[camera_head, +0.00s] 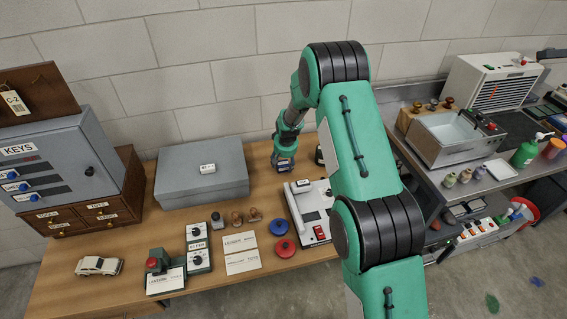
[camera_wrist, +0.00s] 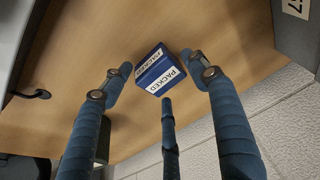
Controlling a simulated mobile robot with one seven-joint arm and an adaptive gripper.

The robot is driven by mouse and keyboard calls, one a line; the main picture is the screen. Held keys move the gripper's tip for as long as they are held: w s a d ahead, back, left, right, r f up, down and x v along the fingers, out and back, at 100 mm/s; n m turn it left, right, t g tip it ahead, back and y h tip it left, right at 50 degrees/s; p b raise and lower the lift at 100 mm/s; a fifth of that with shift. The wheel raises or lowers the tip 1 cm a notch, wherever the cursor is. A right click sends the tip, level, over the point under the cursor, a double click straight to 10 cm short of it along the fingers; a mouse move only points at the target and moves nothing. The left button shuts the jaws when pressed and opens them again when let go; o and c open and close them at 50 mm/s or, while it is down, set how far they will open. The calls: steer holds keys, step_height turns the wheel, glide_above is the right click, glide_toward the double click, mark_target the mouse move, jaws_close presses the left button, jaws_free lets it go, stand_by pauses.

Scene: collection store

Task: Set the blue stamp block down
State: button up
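The blue stamp block (camera_wrist: 160,72) has white PACKED labels and shows in the wrist view over the wooden tabletop. My gripper (camera_wrist: 160,80) has its fingers spread around the block, one at each side and one below. A thin gap shows at the left finger; contact at the other two is unclear. In the head view my gripper (camera_head: 284,161) points down at the back of the table, right of the grey box. The block there is mostly lost against the fingers. Whether its underside touches the wood cannot be made out.
The grey box (camera_head: 203,178) stands close left of my gripper, and the block wall (camera_head: 235,80) is behind. A white device (camera_head: 312,218) with a red switch stands to the right front. Blue (camera_head: 279,228) and red (camera_head: 285,249) round pieces lie in front.

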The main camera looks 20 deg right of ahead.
steer(key=shift+r, duration=0.15)
steer(key=p+v, duration=0.2)
steer(key=v, duration=1)
stand_by(0.3)
stand_by(0.6)
steer(key=s+a+r+t, duration=0.1)
steer(key=s+r, duration=0.9)
steer(key=r, duration=0.5)
steer(key=s+a+r, duration=0.1)
steer(key=s+r, duration=1)
steer(key=r, duration=0.3)
steer(key=s+r, duration=0.3)
steer(key=s, duration=1.3)
steer(key=s+r+t, duration=0.1)
steer(key=s+r, duration=0.3)
steer(key=s, duration=1.2)
steer(key=shift+a+r, duration=0.2)
steer(key=shift+a, duration=0.3)
